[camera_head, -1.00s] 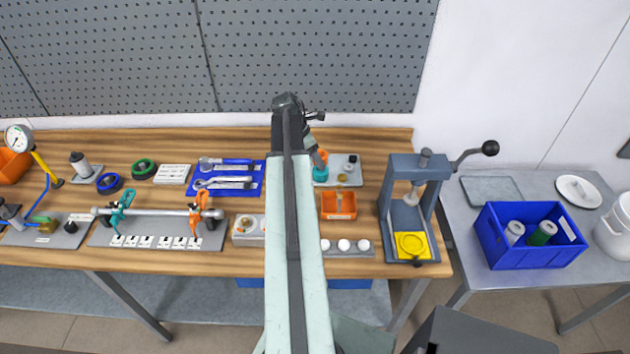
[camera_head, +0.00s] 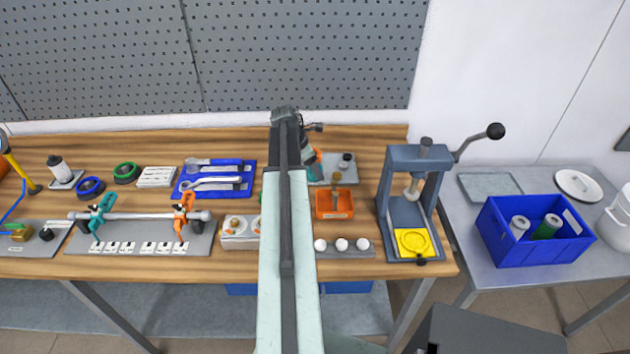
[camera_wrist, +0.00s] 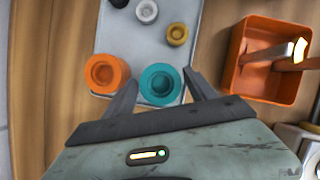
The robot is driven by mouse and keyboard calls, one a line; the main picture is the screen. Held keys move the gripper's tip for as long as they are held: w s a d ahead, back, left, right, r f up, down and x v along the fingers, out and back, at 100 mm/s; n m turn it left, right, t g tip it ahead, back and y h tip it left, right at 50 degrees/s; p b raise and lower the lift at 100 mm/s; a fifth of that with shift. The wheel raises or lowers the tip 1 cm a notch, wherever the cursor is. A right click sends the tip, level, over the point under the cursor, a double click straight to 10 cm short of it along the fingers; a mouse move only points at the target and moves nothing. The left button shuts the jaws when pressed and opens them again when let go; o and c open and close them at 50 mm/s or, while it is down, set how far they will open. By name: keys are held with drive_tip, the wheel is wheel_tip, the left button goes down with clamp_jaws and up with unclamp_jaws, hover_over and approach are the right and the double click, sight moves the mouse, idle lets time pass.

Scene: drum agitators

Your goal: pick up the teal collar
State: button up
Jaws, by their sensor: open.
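The teal collar (camera_wrist: 146,91) is a ring with a dark hole. It stands upright on a light grey tray (camera_wrist: 113,30), at the tray's near edge in the wrist view. My gripper (camera_wrist: 161,77) is open, with one finger to the left of the collar and one to the right. I cannot tell whether the fingers are down level with it. In the head view my arm and gripper (camera_head: 308,162) hide most of the collar.
An orange collar (camera_wrist: 93,85) stands close to the left, just outside the left finger. An orange bin (camera_wrist: 240,60) with a brush-like tool is at the right. A press (camera_head: 388,200) stands farther right.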

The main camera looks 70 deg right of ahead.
drive_tip(key=shift+s+f, duration=0.1)
drive_tip(key=shift+f, duration=0.2)
drive_tip(key=c, duration=1.4)
drive_tip(key=shift+n, duration=0.6)
wheel_tip(320, 180, up, 11)
drive_tip(key=p, duration=1.1)
drive_tip(key=shift+d+f, duration=0.1)
